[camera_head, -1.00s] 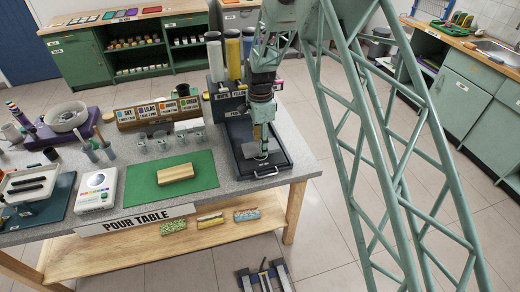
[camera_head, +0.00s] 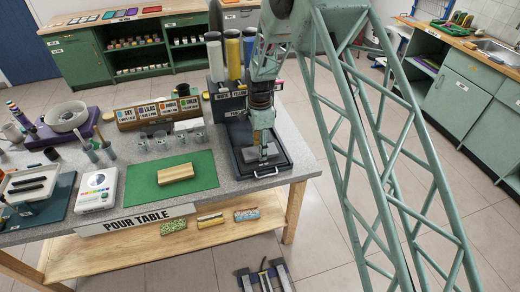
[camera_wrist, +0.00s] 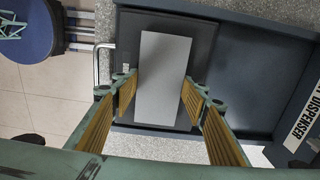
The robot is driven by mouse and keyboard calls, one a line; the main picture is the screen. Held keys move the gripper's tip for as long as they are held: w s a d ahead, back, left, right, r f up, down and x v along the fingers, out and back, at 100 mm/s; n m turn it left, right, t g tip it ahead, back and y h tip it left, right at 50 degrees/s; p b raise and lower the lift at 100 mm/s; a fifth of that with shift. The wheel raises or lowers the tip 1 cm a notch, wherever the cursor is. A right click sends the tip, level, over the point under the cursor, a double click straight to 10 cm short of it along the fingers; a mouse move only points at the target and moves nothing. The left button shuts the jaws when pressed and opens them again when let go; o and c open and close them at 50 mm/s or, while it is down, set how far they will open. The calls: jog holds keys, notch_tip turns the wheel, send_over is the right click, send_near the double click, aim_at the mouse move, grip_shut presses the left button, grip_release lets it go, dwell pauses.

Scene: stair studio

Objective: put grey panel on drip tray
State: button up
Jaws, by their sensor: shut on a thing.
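The grey panel (camera_head: 268,151) is a flat light-grey rectangle. In the wrist view the panel (camera_wrist: 162,65) lies lengthwise between the fingers of my gripper (camera_wrist: 160,92), which is shut on its two long sides. In the head view my gripper (camera_head: 264,148) points down over the drip tray (camera_head: 285,168), a dark shallow tray with a handle at its front. The tray (camera_wrist: 128,50) shows as a dark surface around the panel in the wrist view. I cannot tell whether the panel touches the tray floor.
The dark dispenser (camera_head: 228,100) with upright tubes stands behind the tray. A green mat (camera_head: 145,190) with a wooden block (camera_head: 176,173) lies to the left, with clear cups (camera_head: 161,142) behind it. The grey table's right edge is close to the tray.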

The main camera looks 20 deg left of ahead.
jog(key=shift+f, duration=0.2)
jog(key=o, duration=0.9)
jog(key=shift+r, duration=0.25)
jog(key=shift+r, duration=5.95)
